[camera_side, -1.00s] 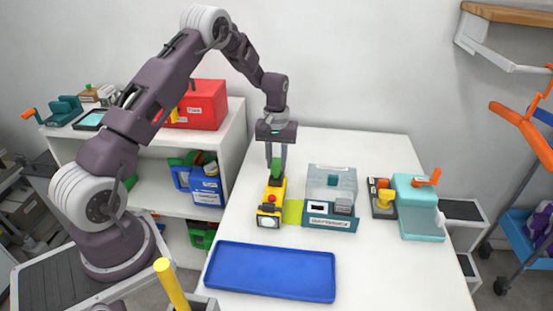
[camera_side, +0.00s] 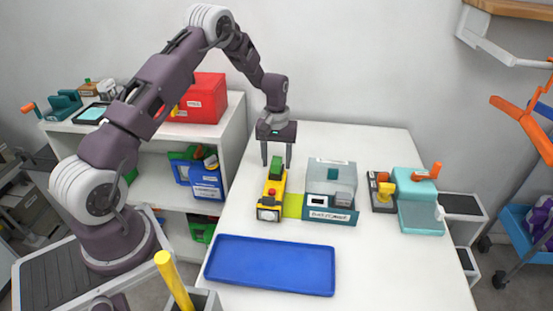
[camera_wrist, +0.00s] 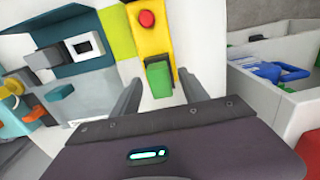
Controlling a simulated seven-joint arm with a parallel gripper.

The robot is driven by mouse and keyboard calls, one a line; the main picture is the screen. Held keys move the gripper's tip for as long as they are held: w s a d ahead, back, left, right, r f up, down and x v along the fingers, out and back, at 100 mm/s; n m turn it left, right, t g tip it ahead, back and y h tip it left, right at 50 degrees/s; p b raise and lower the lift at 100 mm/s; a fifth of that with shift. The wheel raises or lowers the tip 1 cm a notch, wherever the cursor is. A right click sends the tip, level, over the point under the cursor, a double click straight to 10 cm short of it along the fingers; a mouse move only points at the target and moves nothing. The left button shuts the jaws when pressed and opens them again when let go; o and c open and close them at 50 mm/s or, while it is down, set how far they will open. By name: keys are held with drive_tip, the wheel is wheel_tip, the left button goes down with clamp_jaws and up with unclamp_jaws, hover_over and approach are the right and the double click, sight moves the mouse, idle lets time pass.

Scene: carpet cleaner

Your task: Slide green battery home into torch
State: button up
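The yellow torch (camera_side: 271,200) lies on the white table, its lamp end toward the front and a red button (camera_side: 271,192) on top. The green battery (camera_side: 276,168) sits at the torch's rear end. In the wrist view the battery (camera_wrist: 158,77) meets the end of the yellow torch body (camera_wrist: 148,40), and part of it stands out; how deep it sits I cannot tell. My gripper (camera_side: 277,165) is open above and around the battery. In the wrist view my gripper's fingers (camera_wrist: 160,90) stand apart on either side of the battery, with gaps.
A lidded teal battery box (camera_side: 331,215) stands right of the torch, with a lime-green patch (camera_side: 293,206) between. A blue tray (camera_side: 270,266) lies in front. A teal device with an orange handle (camera_side: 417,190) stands farther right. Bare table lies behind the box.

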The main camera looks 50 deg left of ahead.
sight(277, 161)
wheel_tip(277, 161, up, 7)
drive_tip(key=shift+f, duration=0.2)
drive_tip(key=shift+r, duration=0.25)
idle(0.5)
drive_tip(key=shift+d+r, duration=0.1)
drive_tip(key=shift+r, duration=0.15)
drive_tip(key=s+d+r+m+t, duration=0.1)
drive_tip(key=s+d+r+m, duration=0.1)
drive_tip(key=s+d+r, duration=0.5)
drive_tip(key=s+d+r+m+t, duration=0.2)
drive_tip(key=d+r, duration=0.2)
drive_tip(key=r, duration=0.7)
drive_tip(key=s+d+r+m+t, duration=0.1)
drive_tip(key=s+d+m, duration=0.1)
drive_tip(key=s, duration=0.8)
drive_tip(key=s+d+r+m+t, duration=0.1)
drive_tip(key=s+d, duration=0.4)
drive_tip(key=s, duration=0.6)
drive_tip(key=shift+s+d+r+m+t, duration=0.3)
drive_tip(key=shift+r+m, duration=0.25)
drive_tip(key=shift+m, duration=0.35)
